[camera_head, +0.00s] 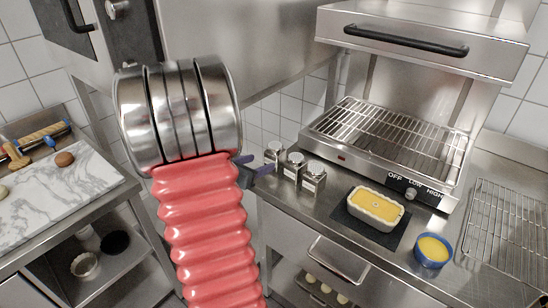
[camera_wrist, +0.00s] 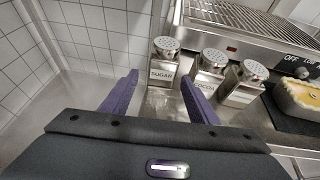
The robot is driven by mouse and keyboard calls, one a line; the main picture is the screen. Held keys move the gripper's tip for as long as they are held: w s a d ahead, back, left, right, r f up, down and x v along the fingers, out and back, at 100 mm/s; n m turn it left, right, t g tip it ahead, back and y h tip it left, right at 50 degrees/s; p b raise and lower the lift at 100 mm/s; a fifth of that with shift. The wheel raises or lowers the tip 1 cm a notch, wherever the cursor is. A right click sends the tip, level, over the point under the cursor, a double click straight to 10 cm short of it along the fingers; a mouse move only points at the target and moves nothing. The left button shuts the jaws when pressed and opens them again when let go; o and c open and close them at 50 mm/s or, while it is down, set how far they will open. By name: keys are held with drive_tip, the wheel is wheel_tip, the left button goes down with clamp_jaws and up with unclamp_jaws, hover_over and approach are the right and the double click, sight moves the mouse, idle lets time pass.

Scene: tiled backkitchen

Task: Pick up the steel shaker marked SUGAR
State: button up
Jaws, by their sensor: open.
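The steel shaker marked SUGAR (camera_wrist: 163,62) has a perforated domed lid and stands upright on the steel counter. It is the leftmost of three shakers. In the head view the SUGAR shaker (camera_head: 274,152) is at the far left of the group, close to my gripper tips. My gripper (camera_wrist: 156,92) is open, with its two purple fingers apart and nothing between them. The shaker stands just beyond the fingertips, roughly in line with the gap. In the head view my gripper (camera_head: 254,167) is largely hidden behind my arm.
The COCOA shaker (camera_wrist: 208,72) stands close to the right of SUGAR, with another labelled shaker (camera_wrist: 243,82) beyond it. Behind is the grill (camera_head: 390,140). To the right are a yellow-filled dish (camera_head: 376,222) on a dark mat and a blue bowl (camera_head: 431,262). Tiled wall lies left.

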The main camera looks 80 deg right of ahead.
sight(270, 160)
drive_tip(key=x, duration=0.8)
drive_tip(key=shift+s+d+f, duration=0.1)
drive_tip(key=shift+s+d, duration=0.05)
drive_tip(key=shift+s, duration=0.05)
idle(0.3)
drive_tip(key=shift+x, duration=2.7)
drive_tip(key=shift+s, duration=0.2)
drive_tip(key=c, duration=0.9)
